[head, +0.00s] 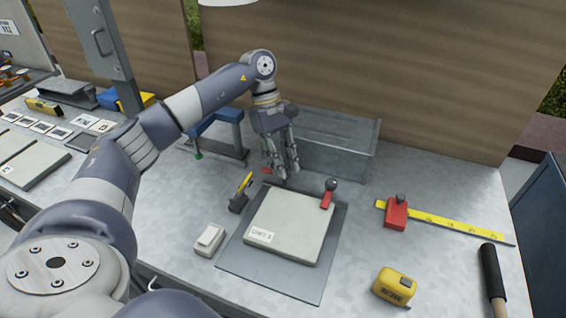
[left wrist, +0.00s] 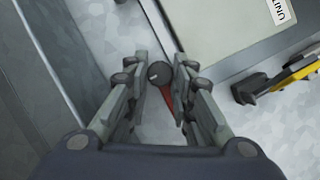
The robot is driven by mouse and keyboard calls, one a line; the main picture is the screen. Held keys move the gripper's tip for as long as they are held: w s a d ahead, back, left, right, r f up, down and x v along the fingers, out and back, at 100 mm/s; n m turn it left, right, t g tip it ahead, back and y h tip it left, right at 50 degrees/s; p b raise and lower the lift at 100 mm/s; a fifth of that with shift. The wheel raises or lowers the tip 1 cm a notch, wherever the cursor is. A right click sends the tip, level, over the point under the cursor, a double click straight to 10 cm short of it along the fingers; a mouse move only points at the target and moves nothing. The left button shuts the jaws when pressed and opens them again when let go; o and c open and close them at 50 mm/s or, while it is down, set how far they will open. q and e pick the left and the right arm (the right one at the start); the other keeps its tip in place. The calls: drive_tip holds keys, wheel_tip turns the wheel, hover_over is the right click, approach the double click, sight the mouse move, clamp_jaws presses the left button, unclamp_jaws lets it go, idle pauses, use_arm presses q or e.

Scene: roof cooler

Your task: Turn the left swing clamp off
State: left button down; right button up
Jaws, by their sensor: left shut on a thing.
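The left swing clamp has a dark ball knob (left wrist: 158,73) and a red arm (left wrist: 167,96); only a bit of the red arm (head: 266,170) shows in the head view. My left gripper (head: 284,180) reaches down at the far edge of the pale UNIT 3 panel (head: 290,230). Its fingers (left wrist: 162,76) are closed around the knob in the left wrist view. The red arm lies over bare bench beside the panel, not across it. The other swing clamp (head: 327,197) has its red arm over the panel's far right corner. My right gripper is not in view.
A grey metal box (head: 335,150) stands just behind my gripper. A blue clamp-like frame (head: 218,128) is to its left.

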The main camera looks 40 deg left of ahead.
use_arm(q)
drive_tip(key=shift+s+d+f, duration=0.1)
drive_tip(key=shift+f, duration=0.1)
drive_tip(key=c, duration=1.4)
unclamp_jaws()
drive_tip(key=shift+d, duration=0.1)
drive_tip(key=shift+o, duration=0.2)
drive_tip(key=shift+r, duration=0.25)
drive_tip(key=v, duration=0.7)
